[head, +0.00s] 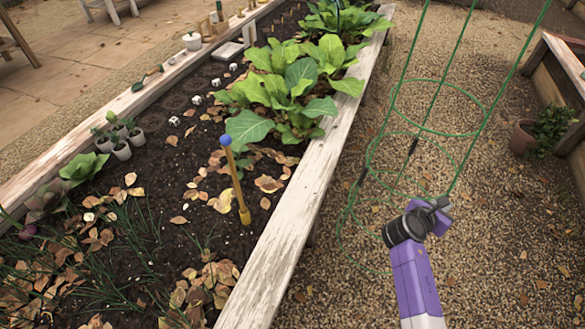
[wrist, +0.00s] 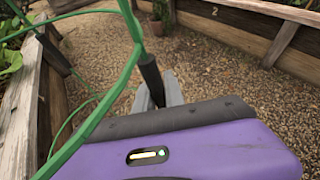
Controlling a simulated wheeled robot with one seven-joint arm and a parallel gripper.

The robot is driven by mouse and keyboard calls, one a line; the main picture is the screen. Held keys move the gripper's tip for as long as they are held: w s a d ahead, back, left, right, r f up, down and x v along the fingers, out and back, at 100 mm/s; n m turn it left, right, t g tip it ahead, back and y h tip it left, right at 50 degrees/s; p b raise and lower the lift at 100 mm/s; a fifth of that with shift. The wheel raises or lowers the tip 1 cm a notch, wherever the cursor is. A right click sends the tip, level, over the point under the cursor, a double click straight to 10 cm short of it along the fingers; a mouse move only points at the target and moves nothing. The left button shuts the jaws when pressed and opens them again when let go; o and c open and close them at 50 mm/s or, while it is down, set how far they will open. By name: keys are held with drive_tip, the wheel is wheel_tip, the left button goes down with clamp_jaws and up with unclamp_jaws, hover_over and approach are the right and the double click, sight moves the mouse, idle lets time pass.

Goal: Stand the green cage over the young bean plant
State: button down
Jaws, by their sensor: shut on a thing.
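The green cage (head: 489,118) is made of thin wire rings and long legs. It is over the gravel path, to the right of the bed's plank wall, with its top out of the head view. My gripper (head: 442,206) is shut on one cage leg. In the wrist view the fingers (wrist: 160,92) close by that leg's black sleeve, and a green ring (wrist: 100,108) crosses at the left. I cannot pick out the young bean plant for sure. Small potted seedlings (head: 120,145) stand on the soil at the left of the bed.
The raised bed's white plank edge (head: 290,225) lies between the cage and the soil. A yellow stake with a blue top (head: 236,180) stands in the bed before large leafy plants (head: 295,85). A potted plant (head: 545,130) and another wooden bed (head: 570,75) are at the right.

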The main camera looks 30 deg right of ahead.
wheel_tip(320, 180, up, 38)
drive_tip(key=p, duration=3.2)
drive_tip(key=shift+r+p, duration=0.25)
drive_tip(key=shift+p, duration=0.15)
